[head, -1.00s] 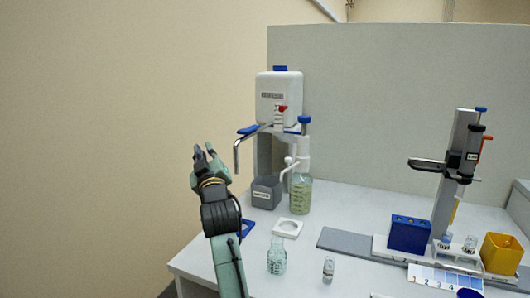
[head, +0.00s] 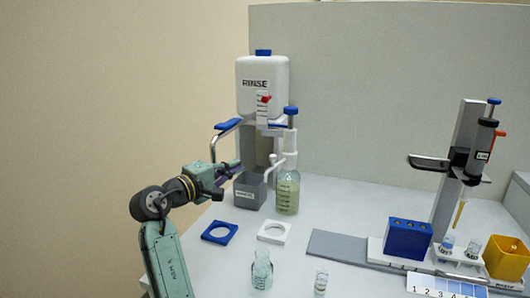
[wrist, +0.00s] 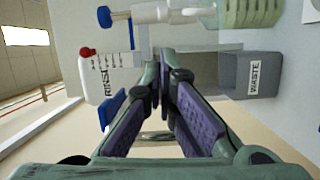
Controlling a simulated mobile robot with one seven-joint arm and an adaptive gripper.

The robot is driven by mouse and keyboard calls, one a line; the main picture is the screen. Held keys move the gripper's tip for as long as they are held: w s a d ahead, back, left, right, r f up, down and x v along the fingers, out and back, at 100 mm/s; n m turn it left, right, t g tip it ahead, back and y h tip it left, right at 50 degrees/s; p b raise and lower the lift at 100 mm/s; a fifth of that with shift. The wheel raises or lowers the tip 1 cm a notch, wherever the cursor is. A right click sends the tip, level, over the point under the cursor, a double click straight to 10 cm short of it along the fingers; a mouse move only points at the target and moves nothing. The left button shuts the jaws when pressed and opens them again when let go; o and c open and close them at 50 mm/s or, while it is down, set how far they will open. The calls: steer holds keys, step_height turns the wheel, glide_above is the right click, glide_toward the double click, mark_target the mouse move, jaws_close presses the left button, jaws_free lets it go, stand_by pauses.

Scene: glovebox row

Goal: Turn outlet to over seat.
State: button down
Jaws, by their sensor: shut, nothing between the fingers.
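The white RINSE tank (head: 263,86) stands at the back with a red tap, a blue lever (head: 228,125) and a bent metal outlet tube (head: 213,147) pointing down at its left. My gripper (head: 229,171) is shut and empty, close to the tube's lower end; contact cannot be told. In the wrist view its purple-padded fingers (wrist: 163,82) meet at the tips, with a curved metal piece (wrist: 156,136) seen between them lower down. A white square seat (head: 275,232) and a blue square seat (head: 220,232), each with a round opening, lie on the bench, both empty.
A grey WASTE bin (head: 249,191) stands just right of my gripper. Beside it is a bottle (head: 287,193) with a pump and white nozzle. A clear flask (head: 262,270) and small vial (head: 321,282) stand in front. A blue rack (head: 407,238) and stand are at right.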

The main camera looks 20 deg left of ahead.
mark_target(276, 165)
steer(key=p+x, duration=0.2)
steer(key=x, duration=0.8)
steer(key=shift+d+p, duration=0.15)
steer(key=shift+p, duration=0.25)
steer(key=shift+r, duration=0.1)
steer(key=d, duration=0.1)
steer(key=s+d, duration=0.1)
steer(key=d+p, duration=0.1)
steer(key=shift+s+d, duration=0.1)
steer(key=shift+s, duration=0.2)
